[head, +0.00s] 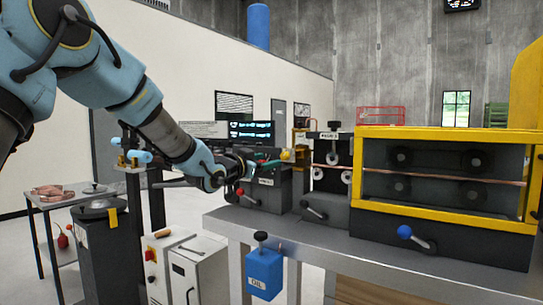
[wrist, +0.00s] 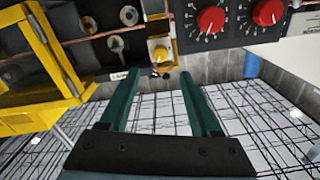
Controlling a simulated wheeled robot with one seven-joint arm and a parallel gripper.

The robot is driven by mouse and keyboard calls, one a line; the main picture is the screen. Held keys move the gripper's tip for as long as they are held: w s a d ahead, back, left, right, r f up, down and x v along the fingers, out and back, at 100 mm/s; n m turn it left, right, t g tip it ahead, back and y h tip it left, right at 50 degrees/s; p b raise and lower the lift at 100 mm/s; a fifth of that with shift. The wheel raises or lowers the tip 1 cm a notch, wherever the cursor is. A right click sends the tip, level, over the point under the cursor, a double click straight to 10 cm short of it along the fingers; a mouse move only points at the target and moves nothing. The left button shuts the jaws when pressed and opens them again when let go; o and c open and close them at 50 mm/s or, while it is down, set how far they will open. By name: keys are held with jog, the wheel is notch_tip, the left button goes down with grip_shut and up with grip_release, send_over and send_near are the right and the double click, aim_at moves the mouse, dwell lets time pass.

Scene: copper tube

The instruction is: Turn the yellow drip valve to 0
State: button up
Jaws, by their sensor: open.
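The yellow drip valve (wrist: 160,53) is a small yellow knob with a pale round part above it, on a yellow-brown mount at the top centre of the wrist view. It also shows as a small yellow spot in the head view (head: 285,155). My gripper (wrist: 158,74) has two green fingers spread wide, with nothing held between them. The valve lies between and just beyond the fingertips in the picture, and I cannot see contact. In the head view my gripper (head: 266,163) is beside the valve, over the bench machine. The valve's scale is not readable.
Two red dial knobs (wrist: 211,18) (wrist: 267,11) sit to the right of the valve in the wrist view. A yellow-framed roller cage (head: 445,132) stands on the grey bench (head: 320,238). A copper tube (head: 440,178) runs through it. A blue oil box (head: 264,272) hangs at the bench front.

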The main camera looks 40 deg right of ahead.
aim_at(283, 157)
jog(key=p+x, duration=0.3)
jog(key=x, duration=0.6)
grip_shut()
dwell(0.4)
